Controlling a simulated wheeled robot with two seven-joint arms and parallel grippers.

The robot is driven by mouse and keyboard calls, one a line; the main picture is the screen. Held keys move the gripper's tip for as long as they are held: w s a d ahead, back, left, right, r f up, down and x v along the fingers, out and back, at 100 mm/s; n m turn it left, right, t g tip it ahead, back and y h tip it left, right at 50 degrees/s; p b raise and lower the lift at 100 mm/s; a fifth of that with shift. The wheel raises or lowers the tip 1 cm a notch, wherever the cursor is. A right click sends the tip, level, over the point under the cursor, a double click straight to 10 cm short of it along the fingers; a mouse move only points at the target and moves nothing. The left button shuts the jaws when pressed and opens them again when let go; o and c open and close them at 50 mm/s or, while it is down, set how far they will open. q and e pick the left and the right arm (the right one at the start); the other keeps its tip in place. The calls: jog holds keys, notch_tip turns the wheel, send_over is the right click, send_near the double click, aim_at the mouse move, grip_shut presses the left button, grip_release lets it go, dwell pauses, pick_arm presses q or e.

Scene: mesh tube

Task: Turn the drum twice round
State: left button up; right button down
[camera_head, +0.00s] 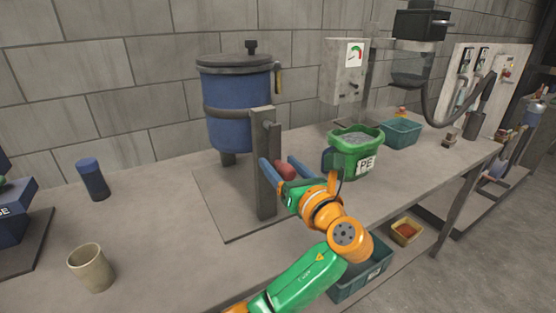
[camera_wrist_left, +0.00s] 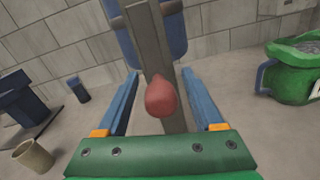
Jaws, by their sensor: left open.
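The blue drum (camera_head: 238,108) with a dark lid stands upright on the bench, held in a grey band and post (camera_head: 265,170). A red knob (camera_head: 286,170) sticks out at the post's near side. My left gripper (camera_head: 281,172) is open, with its blue fingers on either side of the red knob. In the left wrist view the knob (camera_wrist_left: 161,97) lies between the open fingers and looks apart from both. Its crank, if any, is hidden. Part of the drum shows behind the post in that view (camera_wrist_left: 124,38). My right gripper is not in view.
A green PE tub (camera_head: 357,163) stands right of the gripper, with a teal bin (camera_head: 401,132) behind it. A beige cup (camera_head: 91,268) and a dark blue cylinder (camera_head: 93,180) stand left. The bench between cup and post is clear.

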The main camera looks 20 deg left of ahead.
pick_arm(q)
jog(key=shift+x, duration=0.85)
jog(key=shift+s+d+f, duration=0.1)
jog(key=shift+d, duration=0.05)
jog(key=shift+c, duration=0.2)
grip_shut()
dwell(0.4)
